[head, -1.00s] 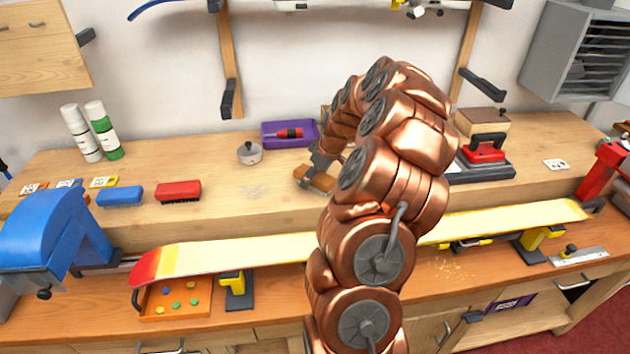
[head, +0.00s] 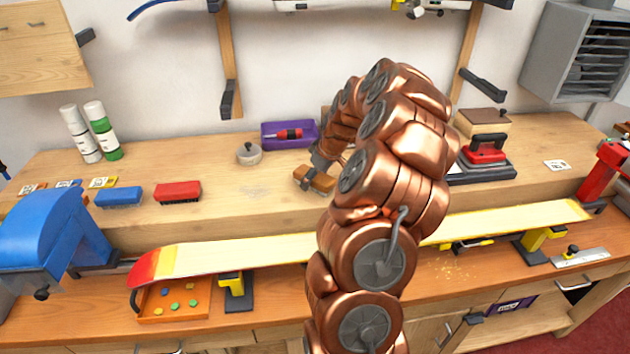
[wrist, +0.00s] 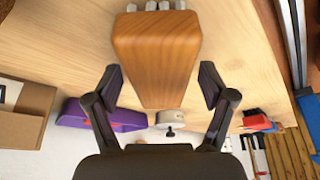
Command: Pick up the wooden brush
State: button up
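The wooden brush (head: 322,178) lies on the raised wooden shelf of the bench, just left of my arm in the head view. In the wrist view the brush (wrist: 158,50) fills the upper middle, with its smooth brown wooden back towards the camera and pale bristle tufts at the top edge. My gripper (wrist: 159,84) is open, with one finger on either side of the brush. A narrow gap shows between each finger and the wood. In the head view my gripper (head: 314,180) is at the brush and partly covers it.
A purple tray (head: 290,142) with a red-handled tool and a small grey lidded pot (head: 249,154) stand behind. A red brush (head: 179,191) and a blue brush (head: 119,197) lie left. A red iron (head: 485,150) stands right. A long ski (head: 240,257) lies along the front.

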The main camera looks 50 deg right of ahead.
jog(key=c, duration=1.3)
jog(key=shift+r+p, duration=0.3)
jog(key=shift+p, duration=0.3)
jog(key=shift+r+p, duration=0.15)
jog(key=shift+p, duration=0.15)
jog(key=shift+w+r+b, duration=0.1)
jog(key=shift+r+b, duration=0.15)
jog(key=shift+b, duration=0.3)
notch_tip(320, 180, up, 9)
jog(key=b, duration=0.3)
jog(key=shift+r, duration=0.1)
